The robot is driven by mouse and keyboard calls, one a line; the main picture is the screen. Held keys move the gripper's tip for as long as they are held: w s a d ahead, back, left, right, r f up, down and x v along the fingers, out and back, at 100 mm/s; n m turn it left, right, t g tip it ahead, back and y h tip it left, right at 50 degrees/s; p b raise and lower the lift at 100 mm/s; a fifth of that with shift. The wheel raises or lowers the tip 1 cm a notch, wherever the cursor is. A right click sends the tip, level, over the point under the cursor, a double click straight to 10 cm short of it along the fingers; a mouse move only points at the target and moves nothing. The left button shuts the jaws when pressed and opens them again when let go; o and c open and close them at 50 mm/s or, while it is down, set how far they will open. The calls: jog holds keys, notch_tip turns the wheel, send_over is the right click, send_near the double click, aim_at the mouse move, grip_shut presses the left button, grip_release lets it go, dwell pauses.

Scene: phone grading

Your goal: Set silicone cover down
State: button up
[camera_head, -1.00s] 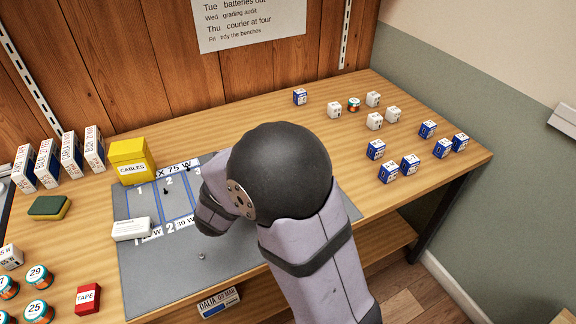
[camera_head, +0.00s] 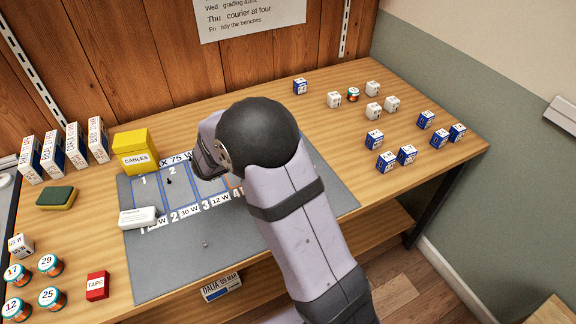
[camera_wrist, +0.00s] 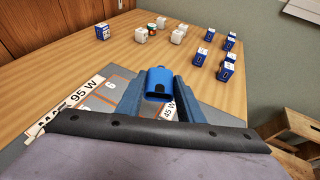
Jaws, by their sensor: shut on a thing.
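The silicone cover (camera_wrist: 158,84) is a small blue sleeve with a dark opening at its near end. In the wrist view it sits between the two fingers of my gripper (camera_wrist: 159,90), which is shut on it. The grey mat (camera_head: 180,262) with numbered, blue-outlined bays lies below. In the head view my gripper is over the back part of the mat, largely hidden by my own arm, and the cover cannot be seen there. How high the cover is above the mat is hard to tell.
A white box (camera_head: 138,217) lies on the mat's left part. A yellow cables box (camera_head: 135,160) stands at its back left corner. A dark small piece (camera_head: 169,181) stands in bay 2. Blue and white boxes (camera_head: 387,161) are spread on the right of the bench.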

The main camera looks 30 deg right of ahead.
jog(key=shift+f, duration=4.8)
jog(key=shift+f, duration=0.2)
jog(key=o, duration=1)
jog(key=shift+o, duration=0.2)
jog(key=shift+r, duration=0.1)
jog(key=shift+r, duration=0.15)
jog(key=b+v, duration=0.1)
jog(key=v, duration=1.1)
